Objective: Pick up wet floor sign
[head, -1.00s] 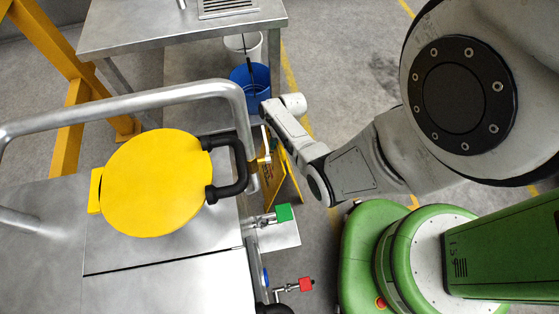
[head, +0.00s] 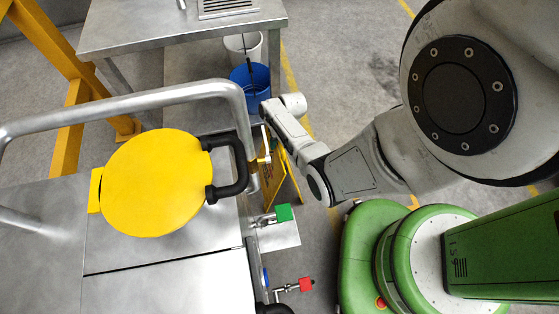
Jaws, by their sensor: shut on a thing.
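The wet floor sign (head: 284,182) is yellow with dark markings and shows in the head view beside the right edge of the steel bench. It looks tilted, and its upper part is partly covered by my forearm and the bench fittings. My gripper (head: 272,143) is at the top of the sign, below my wrist, and mostly hidden. It is shut on the sign. The fingertips cannot be made out clearly, nor how far the sign's lower edge is from the floor.
A steel bench carries a round yellow lid (head: 153,183) and a thick pipe rail (head: 150,100) close to my gripper. Green (head: 284,212) and red (head: 306,284) valve handles stick out near the sign. A blue bucket (head: 250,84) and a white bucket (head: 236,45) stand behind.

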